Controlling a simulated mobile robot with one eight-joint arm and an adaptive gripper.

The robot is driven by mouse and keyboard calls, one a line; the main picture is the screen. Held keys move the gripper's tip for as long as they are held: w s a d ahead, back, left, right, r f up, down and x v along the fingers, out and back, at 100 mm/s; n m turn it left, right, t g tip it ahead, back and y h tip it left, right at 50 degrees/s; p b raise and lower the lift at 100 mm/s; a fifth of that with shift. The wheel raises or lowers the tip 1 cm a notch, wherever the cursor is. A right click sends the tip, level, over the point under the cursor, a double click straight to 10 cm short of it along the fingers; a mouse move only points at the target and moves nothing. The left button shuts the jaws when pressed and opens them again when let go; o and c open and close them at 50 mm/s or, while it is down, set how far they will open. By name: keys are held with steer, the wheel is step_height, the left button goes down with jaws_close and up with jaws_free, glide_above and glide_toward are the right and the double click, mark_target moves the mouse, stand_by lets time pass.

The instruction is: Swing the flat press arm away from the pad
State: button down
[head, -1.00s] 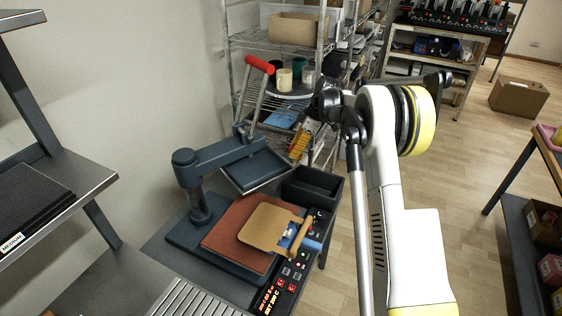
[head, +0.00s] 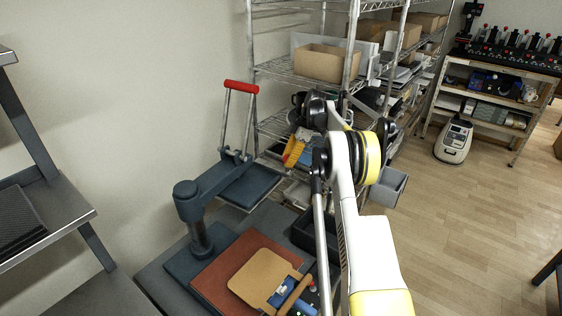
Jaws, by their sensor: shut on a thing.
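The flat press arm (head: 213,181) reaches from its round post (head: 187,203) toward the back right. Its flat dark plate (head: 250,188) hangs clear behind the pad, and its red-topped handle (head: 241,87) stands up.
A wire rack (head: 352,45) with boxes stands close behind my gripper. A dark open bin (head: 303,238) sits right of the press. A grey shelf (head: 45,228) stands at left.

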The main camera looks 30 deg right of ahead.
steer(key=shift+w+a+r, duration=0.15)
steer(key=shift+w+r, duration=0.05)
steer(key=shift+w, duration=0.05)
steer(key=c, duration=1.1)
jaws_free()
steer(key=shift+o, duration=0.9)
steer(key=shift+w+a+f, duration=0.1)
steer(key=shift+w+f, duration=0.1)
steer(key=shift+w, duration=0.1)
steer(key=shift+s+r, duration=0.1)
steer(key=shift+s, duration=0.1)
steer(key=v, duration=1.2)
